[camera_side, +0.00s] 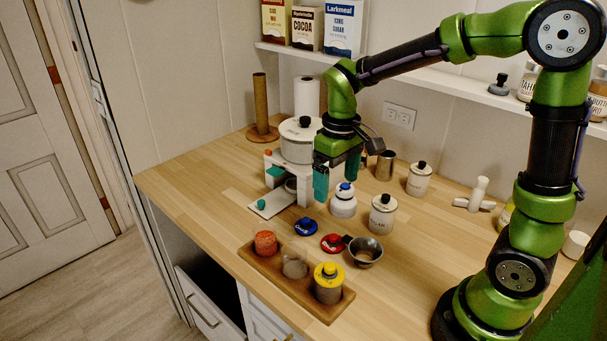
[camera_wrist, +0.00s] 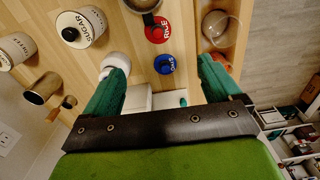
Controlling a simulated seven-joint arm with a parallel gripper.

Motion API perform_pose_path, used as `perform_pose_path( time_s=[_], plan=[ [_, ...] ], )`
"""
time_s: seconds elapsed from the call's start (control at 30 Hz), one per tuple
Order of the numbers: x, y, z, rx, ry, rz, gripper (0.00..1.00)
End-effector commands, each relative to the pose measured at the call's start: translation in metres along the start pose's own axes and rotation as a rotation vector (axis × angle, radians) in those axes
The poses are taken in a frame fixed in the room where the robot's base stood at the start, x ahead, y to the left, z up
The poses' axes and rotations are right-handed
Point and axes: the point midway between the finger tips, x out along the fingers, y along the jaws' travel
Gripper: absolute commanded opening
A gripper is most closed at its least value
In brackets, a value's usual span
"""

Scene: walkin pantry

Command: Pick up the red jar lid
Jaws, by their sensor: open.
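The red jar lid (camera_side: 332,243) lies flat on the wooden counter, with a red knob on top. In the wrist view the red lid (camera_wrist: 157,27) shows white lettering and lies beyond the fingertips, near the top edge. A blue lid (camera_side: 306,226) lies beside it; in the wrist view the blue lid (camera_wrist: 164,64) appears between the fingertips, nearer than the red one. My gripper (camera_side: 337,182) is open and empty, pointing down above the counter, behind the lids in the side view. Its green fingers also show in the wrist view (camera_wrist: 162,72). Neither finger touches the red lid.
A wooden tray (camera_side: 322,309) with jars is in front. A white jar (camera_side: 343,206), a sugar canister (camera_side: 383,216) and a white stand (camera_side: 308,187) with a pot are near my gripper.

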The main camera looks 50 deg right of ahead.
Motion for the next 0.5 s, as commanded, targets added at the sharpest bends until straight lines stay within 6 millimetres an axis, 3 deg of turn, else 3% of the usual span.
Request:
perform_pose_path(
  time_s=[0.17, 0.5],
  plan=[
    [0.012, 0.001, 0.003, -0.034, -0.012, 0.005, 0.91],
    [0.085, 0.001, 0.004, -0.031, -0.013, 0.003, 0.91]
  ],
)
